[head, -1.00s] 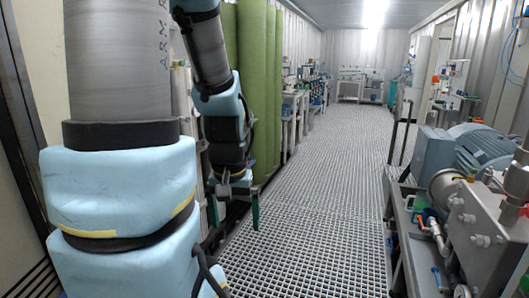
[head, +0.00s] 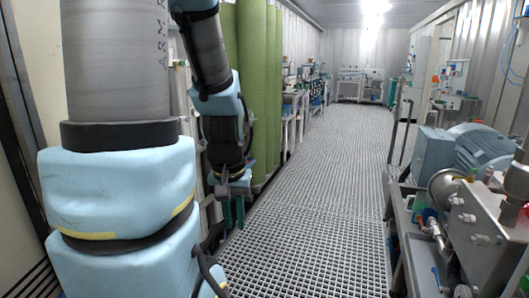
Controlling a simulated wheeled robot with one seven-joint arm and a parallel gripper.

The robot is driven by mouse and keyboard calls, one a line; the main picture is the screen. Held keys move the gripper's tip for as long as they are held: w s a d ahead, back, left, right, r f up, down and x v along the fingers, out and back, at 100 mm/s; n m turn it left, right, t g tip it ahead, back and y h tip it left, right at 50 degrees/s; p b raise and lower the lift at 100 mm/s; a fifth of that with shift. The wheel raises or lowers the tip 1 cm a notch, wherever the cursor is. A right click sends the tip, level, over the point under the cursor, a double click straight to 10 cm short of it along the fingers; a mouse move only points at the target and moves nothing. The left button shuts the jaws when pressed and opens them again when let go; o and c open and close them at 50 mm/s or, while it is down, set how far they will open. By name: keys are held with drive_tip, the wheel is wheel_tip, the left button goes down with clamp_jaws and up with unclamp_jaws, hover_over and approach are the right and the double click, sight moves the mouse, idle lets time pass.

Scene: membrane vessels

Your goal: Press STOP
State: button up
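I cannot make out a STOP button or its label in the head view.
A grated floor aisle (head: 320,180) runs clear to the back. A metal skid with a blue motor (head: 480,148) and pipework fills the right. Benches with equipment (head: 360,85) stand at the far end.

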clamp_jaws()
idle(0.8)
